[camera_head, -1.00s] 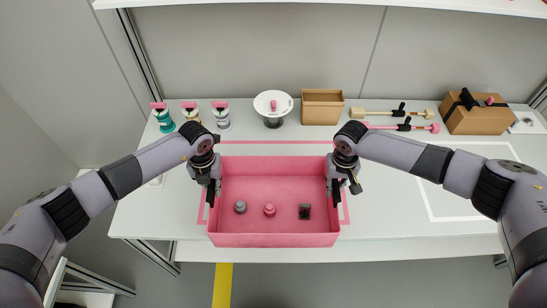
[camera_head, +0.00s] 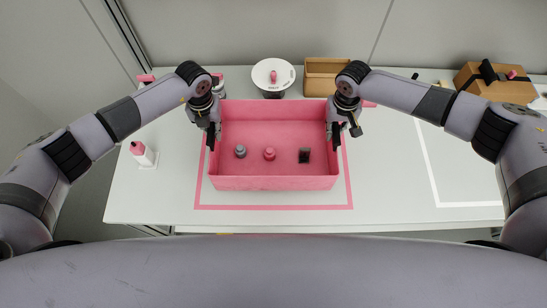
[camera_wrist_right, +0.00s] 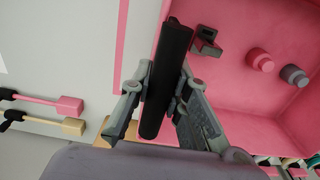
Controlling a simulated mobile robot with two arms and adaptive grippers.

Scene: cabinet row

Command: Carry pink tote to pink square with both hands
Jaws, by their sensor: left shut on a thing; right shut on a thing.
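The pink tote (camera_head: 275,183) is an open box with small items inside: a grey one (camera_head: 240,151), a pink one (camera_head: 269,153) and a dark one (camera_head: 304,155). My left gripper (camera_head: 212,137) is shut on its left side and my right gripper (camera_head: 334,134) on its right side. In the right wrist view my right gripper (camera_wrist_right: 160,88) closes around a black bar handle (camera_wrist_right: 168,75) on the tote (camera_wrist_right: 225,100). The pink square (camera_head: 275,207) is an outline on the table; its front and side lines show around the tote. Whether the tote touches the table is unclear.
Behind the tote stand a white round dish (camera_head: 273,74) and a brown open box (camera_head: 323,80). A pink-topped white bottle (camera_head: 144,154) is at the left. A white outline (camera_head: 430,165) and a brown caddy (camera_head: 500,85) are at the right.

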